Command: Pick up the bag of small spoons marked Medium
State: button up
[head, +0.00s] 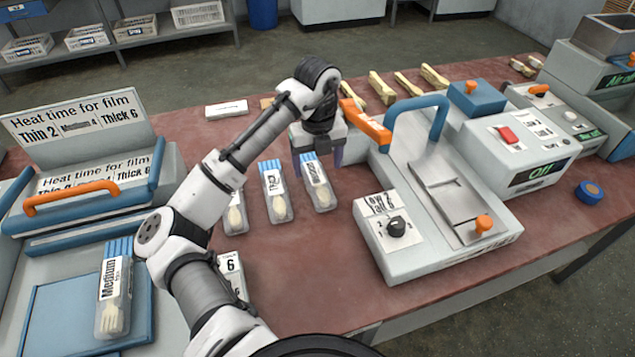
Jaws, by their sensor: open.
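My gripper (318,158) is open, above the far end of a row of clear bags on the red table. The right bag (319,184) is closest below the fingers. The middle bag (276,192) is to its left, and the left bag (236,214) is partly hidden by my arm. Each has a blue top, a white label and a pale wooden piece; their labels are too small to read. Another bag (113,290), clearly marked Medium, lies at far left on a blue plate; its wooden piece looks like a fork.
A heat sealer (85,190) with an orange handle stands left. A press (440,190) with a blue handle and dial stands right of the bags. Wooden pieces (382,87) lie at the back. A card marked 6 (232,270) is beside my arm.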

aim_at(317, 180)
jog(key=shift+f+p, duration=0.55)
jog(key=shift+f, duration=1.65)
jog(key=shift+c, duration=0.3)
jog(key=c, duration=1)
jog(key=shift+r, duration=0.15)
